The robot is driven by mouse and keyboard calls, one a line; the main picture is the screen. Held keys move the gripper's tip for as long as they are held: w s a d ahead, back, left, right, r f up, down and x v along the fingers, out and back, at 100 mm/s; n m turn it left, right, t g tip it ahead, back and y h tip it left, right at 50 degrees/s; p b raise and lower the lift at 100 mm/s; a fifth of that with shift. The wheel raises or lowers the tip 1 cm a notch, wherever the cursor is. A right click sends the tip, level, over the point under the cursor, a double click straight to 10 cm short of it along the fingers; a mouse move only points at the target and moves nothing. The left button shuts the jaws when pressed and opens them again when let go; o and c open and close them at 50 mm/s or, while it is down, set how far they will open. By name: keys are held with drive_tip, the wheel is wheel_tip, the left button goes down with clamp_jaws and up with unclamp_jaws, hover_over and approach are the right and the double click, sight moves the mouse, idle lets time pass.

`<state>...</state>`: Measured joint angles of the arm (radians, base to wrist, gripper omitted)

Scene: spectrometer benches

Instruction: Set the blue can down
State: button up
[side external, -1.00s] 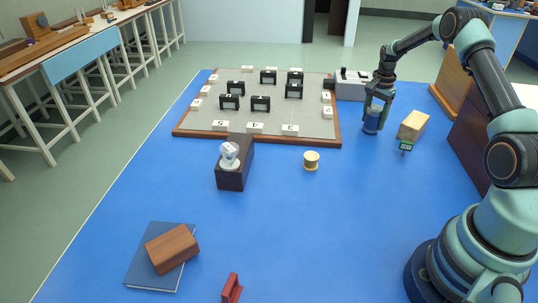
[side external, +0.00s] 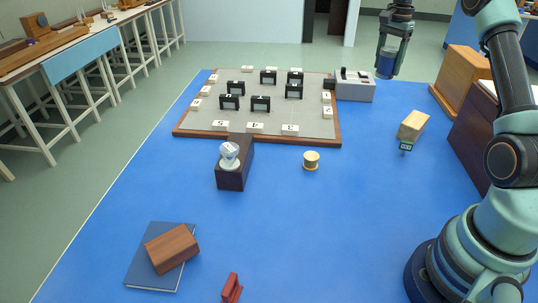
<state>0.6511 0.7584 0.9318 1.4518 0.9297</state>
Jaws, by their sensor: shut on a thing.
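The blue can (side external: 387,66) is a small dark blue cylinder in the upper right of the side external view. My gripper (side external: 388,58) is shut on it, with the fingers on either side of the can. The can hangs upright, well above the blue table (side external: 300,225), near its far right part. It appears just right of the grey box with dark knobs. The can's upper part is partly hidden by my fingers.
A framed board (side external: 200,125) with black blocks and white tags lies left of the grey box (side external: 356,88). A pale wooden block (side external: 413,124) and a spool (side external: 311,160) stand nearer. A wooden cabinet (side external: 462,75) stands at right. The table's middle front is clear.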

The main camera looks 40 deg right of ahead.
drive_tip(key=shift+s+a+r, duration=0.15)
drive_tip(key=shift+a+r, duration=0.05)
drive_tip(key=shift+r, duration=0.2)
drive_tip(key=s+a, duration=1.4)
wheel_tip(320, 180, down, 20)
drive_tip(key=shift+w+d, duration=0.1)
drive_tip(key=shift+d, duration=0.05)
drive_tip(key=shift+f, duration=0.15)
drive_tip(key=o, duration=1.5)
